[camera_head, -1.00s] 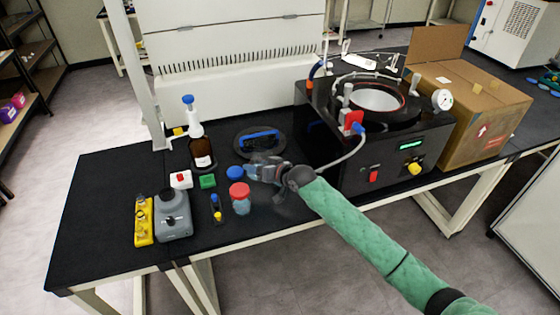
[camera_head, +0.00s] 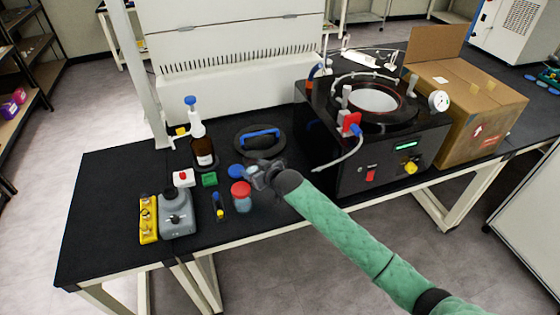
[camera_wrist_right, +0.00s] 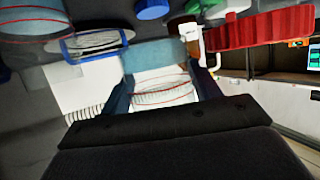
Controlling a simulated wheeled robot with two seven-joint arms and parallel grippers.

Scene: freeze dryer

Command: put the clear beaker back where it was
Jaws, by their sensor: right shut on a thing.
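My right gripper (camera_head: 262,174) reaches in from the right over the black bench, just right of the blue-capped and red-lidded jars. It is shut on the clear beaker, small and partly hidden in the head view. In the right wrist view, the beaker (camera_wrist_right: 160,88) shows pale and see-through, with a teal band, between the dark fingers (camera_wrist_right: 162,90). I cannot tell whether its base touches the bench. My left gripper is not in view.
The red-lidded jar (camera_head: 240,194) and blue cap (camera_head: 236,171) stand close left of the gripper. Behind is a dark round lid with a blue handle (camera_head: 260,137). The black freeze dryer (camera_head: 350,165) stands right, a brown bottle (camera_head: 203,150) left.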

